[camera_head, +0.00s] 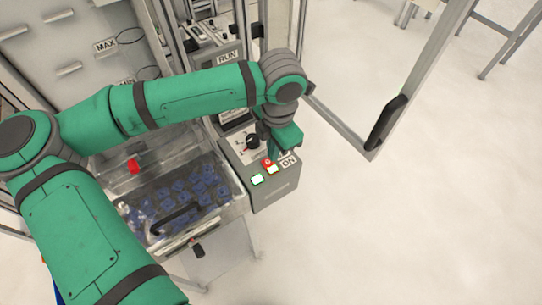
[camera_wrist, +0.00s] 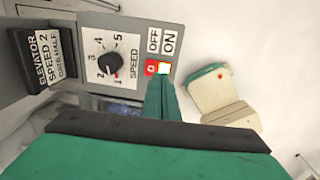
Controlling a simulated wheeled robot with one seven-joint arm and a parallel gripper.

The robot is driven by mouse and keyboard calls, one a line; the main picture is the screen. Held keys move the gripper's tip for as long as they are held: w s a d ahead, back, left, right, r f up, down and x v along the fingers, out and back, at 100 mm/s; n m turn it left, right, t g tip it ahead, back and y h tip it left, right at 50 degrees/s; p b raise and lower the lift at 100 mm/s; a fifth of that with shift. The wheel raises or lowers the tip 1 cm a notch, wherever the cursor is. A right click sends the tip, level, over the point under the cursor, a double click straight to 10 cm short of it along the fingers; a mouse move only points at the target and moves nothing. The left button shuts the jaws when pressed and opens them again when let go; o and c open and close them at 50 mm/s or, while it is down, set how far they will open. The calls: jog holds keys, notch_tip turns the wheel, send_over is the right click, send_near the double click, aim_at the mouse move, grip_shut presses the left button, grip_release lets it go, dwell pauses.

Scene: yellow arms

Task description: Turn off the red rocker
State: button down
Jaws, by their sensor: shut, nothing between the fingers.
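The red rocker (camera_head: 268,162) is on the sloped top of a grey control box (camera_head: 272,198), close to an ON label. In the wrist view the red rocker (camera_wrist: 151,68) shows a red half marked 0 beside a brightly lit half, under the OFF and ON labels. My gripper (camera_wrist: 161,82) is shut and empty, its fingertips just below the rocker in the picture; I cannot tell whether they touch it. In the head view my gripper (camera_head: 271,150) is over the box and partly covers the labels.
A speed knob (camera_wrist: 110,63) with a numbered dial is left of the rocker. A clear bin of blue parts (camera_head: 147,207) stands left of the box. An open framed door (camera_head: 345,128) stands at right.

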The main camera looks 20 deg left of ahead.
notch_tip(320, 180, up, 9)
jog(key=shift+s+d, duration=0.45)
jog(key=shift+d, duration=0.1)
